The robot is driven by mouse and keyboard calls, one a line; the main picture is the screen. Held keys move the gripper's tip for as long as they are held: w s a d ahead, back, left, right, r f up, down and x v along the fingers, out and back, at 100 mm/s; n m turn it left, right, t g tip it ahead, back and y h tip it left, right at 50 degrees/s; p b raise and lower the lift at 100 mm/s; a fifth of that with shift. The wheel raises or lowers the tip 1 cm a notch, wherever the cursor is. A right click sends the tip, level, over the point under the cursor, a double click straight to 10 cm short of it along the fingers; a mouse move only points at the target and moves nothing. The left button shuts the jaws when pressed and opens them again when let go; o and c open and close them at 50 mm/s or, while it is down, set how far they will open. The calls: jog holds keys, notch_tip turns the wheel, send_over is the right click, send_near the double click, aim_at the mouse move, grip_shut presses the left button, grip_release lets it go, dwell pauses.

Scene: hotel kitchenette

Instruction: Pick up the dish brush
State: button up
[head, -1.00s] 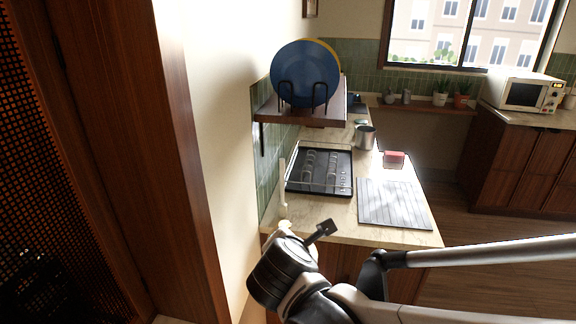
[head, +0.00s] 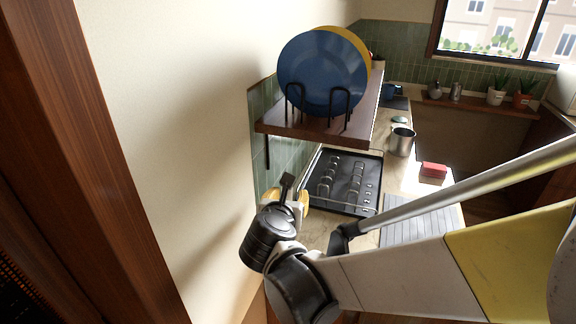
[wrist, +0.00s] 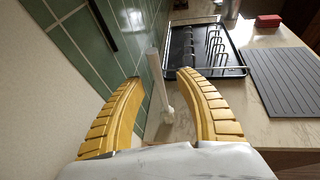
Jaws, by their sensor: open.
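The dish brush (wrist: 157,85) is pale and thin-handled. In the head view my gripper (head: 288,198) is over the counter's near left end, beside the wall, and my wrist and fingers hide most or all of the brush.
A wooden shelf (head: 330,131) with blue and yellow plates (head: 318,75) juts out above the counter.

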jog(key=x, duration=0.1)
jog(key=b+x, duration=0.1)
jog(key=x, duration=0.3)
jog(key=shift+w+a+r+b, duration=0.2)
jog(key=shift+r+b, duration=0.15)
grip_shut()
